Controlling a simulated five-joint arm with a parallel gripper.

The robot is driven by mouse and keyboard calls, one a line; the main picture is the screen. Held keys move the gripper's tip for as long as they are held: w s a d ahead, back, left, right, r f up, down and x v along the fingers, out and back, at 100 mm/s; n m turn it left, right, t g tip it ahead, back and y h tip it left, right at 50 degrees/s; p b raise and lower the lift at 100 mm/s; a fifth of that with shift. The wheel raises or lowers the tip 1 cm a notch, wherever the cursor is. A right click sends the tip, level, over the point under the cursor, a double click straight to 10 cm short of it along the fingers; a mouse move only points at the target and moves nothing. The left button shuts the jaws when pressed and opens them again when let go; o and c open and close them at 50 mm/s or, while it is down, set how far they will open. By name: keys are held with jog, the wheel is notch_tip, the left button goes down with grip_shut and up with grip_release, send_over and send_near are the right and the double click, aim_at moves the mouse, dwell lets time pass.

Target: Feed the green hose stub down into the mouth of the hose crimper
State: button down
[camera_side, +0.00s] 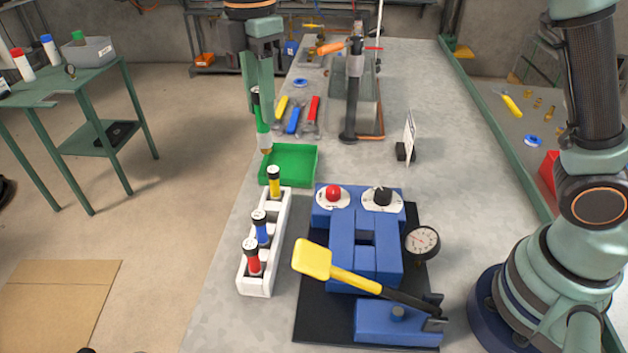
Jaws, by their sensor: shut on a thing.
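My gripper (261,106) is at the upper left of the picture, shut on the green hose stub (262,126). The stub hangs slightly tilted, with a black part at the top, a green band in the middle and a brass end at the bottom. Its lower end appears near the left edge of the green tray; its exact height is hard to tell. The hose crimper (340,272) is a blue block machine in the lower middle, well apart from the stub. Its mouth (366,239) is a dark square opening between the blue blocks.
A white rack (277,230) left of the crimper holds yellow, blue and red stubs. The green tray (290,165) looks empty. A yellow-handled lever (340,274) crosses the crimper's front, with a gauge (422,242) at its right. A tall metal post (352,100) stands behind.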

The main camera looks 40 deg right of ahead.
jog(key=s+d+f, duration=0.4)
jog(key=s+f, duration=0.1)
jog(key=s, duration=0.3)
jog(key=s+d+f, duration=0.3)
jog(key=s+f, duration=0.3)
jog(key=s, duration=0.2)
jog(key=shift+s+d+f, duration=0.15)
jog(key=shift+s+d, duration=0.05)
jog(key=shift+d, duration=0.15)
jog(key=shift+f, duration=0.1)
dwell(0.4)
jog(key=shift+f, duration=1.4)
jog(key=shift+f, duration=0.15)
jog(key=shift+f, duration=0.65)
